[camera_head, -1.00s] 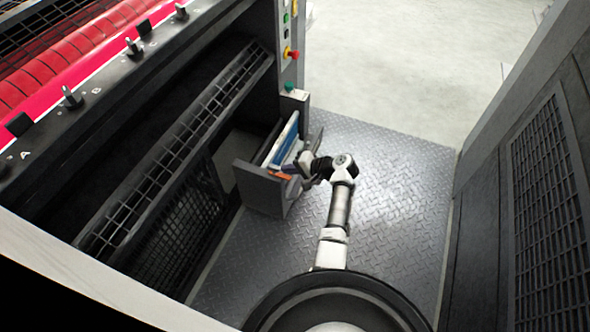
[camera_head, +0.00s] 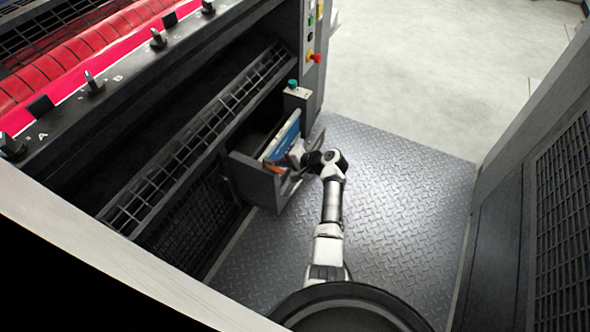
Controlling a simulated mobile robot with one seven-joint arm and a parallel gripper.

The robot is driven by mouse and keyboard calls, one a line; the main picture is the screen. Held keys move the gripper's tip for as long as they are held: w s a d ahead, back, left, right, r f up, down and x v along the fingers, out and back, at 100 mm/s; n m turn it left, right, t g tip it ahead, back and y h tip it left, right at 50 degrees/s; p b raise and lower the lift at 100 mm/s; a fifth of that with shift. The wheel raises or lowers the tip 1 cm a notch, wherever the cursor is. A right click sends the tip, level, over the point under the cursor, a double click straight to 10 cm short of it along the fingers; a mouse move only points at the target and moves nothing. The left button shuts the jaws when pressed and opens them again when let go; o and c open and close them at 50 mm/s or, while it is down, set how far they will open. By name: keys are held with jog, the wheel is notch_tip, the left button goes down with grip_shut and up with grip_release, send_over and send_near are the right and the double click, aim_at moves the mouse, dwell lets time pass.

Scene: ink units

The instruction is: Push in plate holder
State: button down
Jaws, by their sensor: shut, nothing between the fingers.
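The plate holder (camera_head: 257,177) is a dark grey drawer-like box that sticks out from the lower part of the machine on the left. A blue and white plate-like piece (camera_head: 283,140) stands inside it. A small orange part (camera_head: 275,168) shows at its outer edge. My gripper (camera_head: 297,159) is at the holder's right side, by the plate and the orange part. It is small here, and its fingers look shut and empty. I cannot tell whether it touches the holder. My arm reaches up to it from the bottom.
The machine's black grille (camera_head: 195,150) runs along the left, below red rollers (camera_head: 70,65). A control panel with a red knob (camera_head: 315,57) is above the holder. The metal tread floor (camera_head: 400,190) right of my arm is clear. A dark panel (camera_head: 520,190) bounds the right.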

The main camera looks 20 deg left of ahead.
jog(key=a+b, duration=0.2)
jog(key=a, duration=0.3)
jog(key=a+b, duration=0.3)
jog(key=a, duration=0.3)
jog(key=a+b, duration=0.2)
jog(key=a, duration=0.4)
jog(key=shift+w+a+f+b, duration=0.15)
jog(key=shift+w+b, duration=0.15)
jog(key=shift+a+b, duration=0.3)
jog(key=shift+a, duration=0.4)
jog(key=shift+d, duration=0.1)
